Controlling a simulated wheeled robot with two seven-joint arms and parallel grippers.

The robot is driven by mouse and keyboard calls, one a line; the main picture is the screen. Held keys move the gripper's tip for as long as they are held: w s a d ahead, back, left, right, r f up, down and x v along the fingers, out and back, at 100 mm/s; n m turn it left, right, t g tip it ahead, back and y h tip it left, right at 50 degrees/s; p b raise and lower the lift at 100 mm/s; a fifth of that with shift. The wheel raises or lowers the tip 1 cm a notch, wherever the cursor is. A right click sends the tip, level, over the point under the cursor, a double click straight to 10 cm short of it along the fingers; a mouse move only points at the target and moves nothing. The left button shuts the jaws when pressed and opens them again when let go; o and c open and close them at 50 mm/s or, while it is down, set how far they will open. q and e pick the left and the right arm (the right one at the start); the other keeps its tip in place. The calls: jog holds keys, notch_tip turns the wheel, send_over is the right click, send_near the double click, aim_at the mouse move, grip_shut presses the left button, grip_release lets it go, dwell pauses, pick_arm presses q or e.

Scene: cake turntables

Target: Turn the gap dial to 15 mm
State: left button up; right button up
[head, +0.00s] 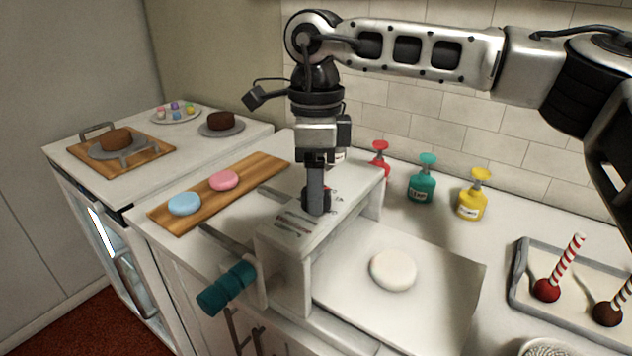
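The gap dial (326,201) is a small dark knob on top of the white roller machine (284,247). Printed marks with a little red show beside it, too small to read, and I cannot tell its setting. My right gripper (316,203) points straight down at the dial, its fingers overlapping the knob and hiding part of it. The fingers are seen edge-on, so I cannot tell whether they are open or shut on it. My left gripper is out of view.
A teal-handled crank (228,287) sticks out at the machine's front left. A white dough disc (393,270) lies on the machine's right bed. A wooden board (247,176) with blue and pink discs is to the left. Pump bottles (422,183) stand behind; a tray (513,290) is at right.

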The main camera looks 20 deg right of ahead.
dwell(0.3)
notch_tip(320, 180, up, 16)
jog(key=w, duration=0.1)
jog(key=shift+d, duration=0.2)
jog(key=shift+f, duration=0.1)
dwell(0.4)
